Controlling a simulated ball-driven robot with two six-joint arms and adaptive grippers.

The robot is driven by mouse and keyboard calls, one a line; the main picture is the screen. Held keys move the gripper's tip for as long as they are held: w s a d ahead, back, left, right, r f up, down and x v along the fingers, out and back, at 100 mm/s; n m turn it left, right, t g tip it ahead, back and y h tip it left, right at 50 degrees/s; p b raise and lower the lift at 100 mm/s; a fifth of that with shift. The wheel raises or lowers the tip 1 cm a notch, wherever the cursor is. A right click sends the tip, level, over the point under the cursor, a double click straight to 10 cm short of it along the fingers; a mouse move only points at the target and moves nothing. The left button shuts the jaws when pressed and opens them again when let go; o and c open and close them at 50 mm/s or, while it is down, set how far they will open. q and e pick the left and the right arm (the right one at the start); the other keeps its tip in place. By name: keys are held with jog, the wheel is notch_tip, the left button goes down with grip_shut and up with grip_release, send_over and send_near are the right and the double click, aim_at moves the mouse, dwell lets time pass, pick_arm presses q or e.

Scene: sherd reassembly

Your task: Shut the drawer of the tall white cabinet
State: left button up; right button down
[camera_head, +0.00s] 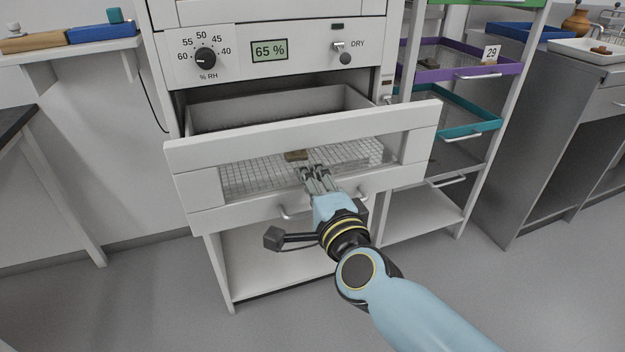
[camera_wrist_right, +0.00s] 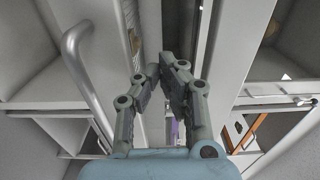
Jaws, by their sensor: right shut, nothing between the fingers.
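The tall white cabinet (camera_head: 215,70) stands at the centre of the head view. Its drawer (camera_head: 300,132) is pulled out, with its inside showing between the front and the body. The drawer front has a clear window, through which a wire mesh (camera_head: 245,175) and a small brown piece (camera_head: 296,155) show. My right gripper (camera_head: 305,171) is shut and empty at the window, above a bar handle (camera_head: 285,213); I cannot tell whether it touches. In the right wrist view the gripper (camera_wrist_right: 168,66) has its fingertips together, with a handle (camera_wrist_right: 78,45) to the left. My left gripper is not in view.
A control panel (camera_head: 300,48) with a dial and a 65 % display is above the drawer. A shelf rack with purple (camera_head: 455,73) and teal (camera_head: 460,130) trays stands close on the right. A wall shelf (camera_head: 70,50) is at the left. The floor in front is clear.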

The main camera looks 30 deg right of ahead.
jog(key=x, duration=1)
jog(key=shift+d, duration=0.15)
jog(key=b+x, duration=0.3)
jog(key=x, duration=0.9)
jog(key=shift+w+f, duration=0.1)
jog(key=shift+f, duration=0.1)
jog(key=shift+w+d+r, duration=0.1)
jog(key=shift+w+d, duration=0.1)
jog(key=shift+w, duration=0.35)
pick_arm(q)
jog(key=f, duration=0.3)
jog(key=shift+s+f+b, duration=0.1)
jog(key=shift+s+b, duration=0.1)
jog(key=shift+b, duration=0.1)
pick_arm(e)
jog(key=shift+w+r, duration=0.1)
jog(key=shift+r, duration=0.15)
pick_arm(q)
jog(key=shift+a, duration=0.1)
